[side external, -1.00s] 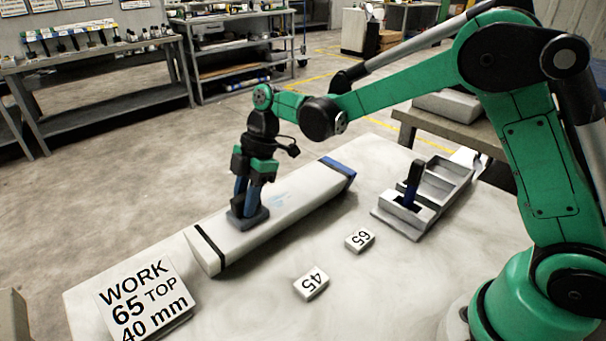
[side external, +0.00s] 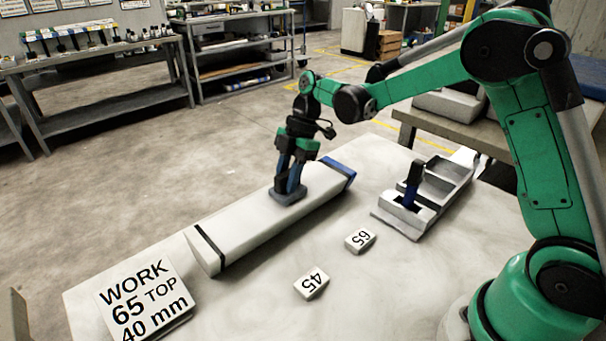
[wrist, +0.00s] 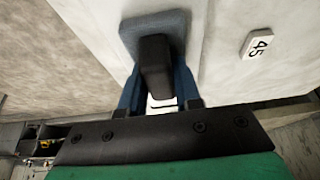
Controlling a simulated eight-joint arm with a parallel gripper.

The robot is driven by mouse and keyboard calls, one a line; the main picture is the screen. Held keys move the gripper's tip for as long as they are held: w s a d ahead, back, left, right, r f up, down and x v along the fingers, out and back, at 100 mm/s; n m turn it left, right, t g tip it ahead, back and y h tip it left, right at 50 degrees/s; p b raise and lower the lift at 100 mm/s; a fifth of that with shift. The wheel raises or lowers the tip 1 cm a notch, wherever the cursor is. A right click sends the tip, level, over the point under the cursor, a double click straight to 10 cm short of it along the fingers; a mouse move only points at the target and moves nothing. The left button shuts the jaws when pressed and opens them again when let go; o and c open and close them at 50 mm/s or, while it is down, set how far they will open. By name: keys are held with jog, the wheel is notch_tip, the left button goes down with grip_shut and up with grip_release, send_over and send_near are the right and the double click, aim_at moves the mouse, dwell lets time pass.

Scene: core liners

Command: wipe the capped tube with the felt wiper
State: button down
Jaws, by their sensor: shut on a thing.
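The capped tube (side external: 248,226) is a long white liner lying diagonally on the pale table, with a black band at its near left end and a blue cap (side external: 341,171) at its far right end. My gripper (side external: 289,180) is shut on the felt wiper (side external: 287,197), whose flat grey-blue pad rests on the tube's top towards the blue end. In the wrist view, the wiper's pad (wrist: 152,25) and black handle show between my blue fingers, over the white tube (wrist: 85,18). The tube surface under the pad is hidden. No blue mark shows on the visible tube top.
A grey compartment tray (side external: 431,211) stands at right, with a black-and-blue handled tool (side external: 413,185) upright in it. Small blocks marked 65 (side external: 360,239) and 45 (side external: 311,284) lie in front of the tube. A sign (side external: 146,300) reads "WORK 65 TOP 40 mm".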

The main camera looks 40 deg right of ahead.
jog(key=shift+r, duration=4)
jog(key=shift+a, duration=0.1)
